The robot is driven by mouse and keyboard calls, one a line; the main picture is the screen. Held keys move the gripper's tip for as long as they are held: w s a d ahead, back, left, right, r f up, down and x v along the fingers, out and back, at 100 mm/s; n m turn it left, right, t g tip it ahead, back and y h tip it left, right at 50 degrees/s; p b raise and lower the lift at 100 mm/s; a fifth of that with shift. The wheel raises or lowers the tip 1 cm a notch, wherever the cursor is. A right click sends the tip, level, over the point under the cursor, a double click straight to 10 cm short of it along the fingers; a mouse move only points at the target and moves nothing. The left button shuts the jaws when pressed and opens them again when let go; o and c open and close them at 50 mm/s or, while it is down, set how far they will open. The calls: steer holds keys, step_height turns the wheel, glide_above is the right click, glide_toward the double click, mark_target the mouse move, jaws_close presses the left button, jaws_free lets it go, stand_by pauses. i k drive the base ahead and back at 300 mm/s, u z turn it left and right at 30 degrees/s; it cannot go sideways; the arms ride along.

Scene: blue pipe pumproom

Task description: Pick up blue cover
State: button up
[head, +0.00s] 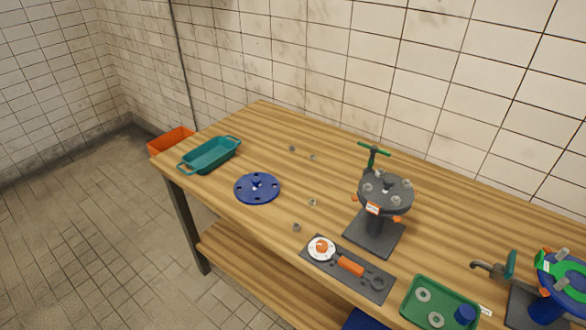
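The blue cover (257,188) is a round blue disc with holes near its rim and a small knob in the middle. It lies flat on the wooden table (262,125), left of centre in the head view, near the front edge. Nothing covers it. My gripper does not show in the head view.
A teal tray (210,155) is left of the cover, with an orange bin (171,141) beyond. Loose nuts (312,202) lie to the right. A grey flanged stand (385,195), a tool board (347,268), a green tray (440,304) and a blue pipe fitting (548,307) stand farther right.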

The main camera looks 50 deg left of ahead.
mark_target(260, 188)
steer(key=u, duration=0.15)
steer(key=k, duration=0.25)
steer(key=u, duration=3)
steer(key=k, duration=1.2)
steer(key=z, duration=0.85)
steer(key=i, duration=1)
steer(key=u, duration=0.1)
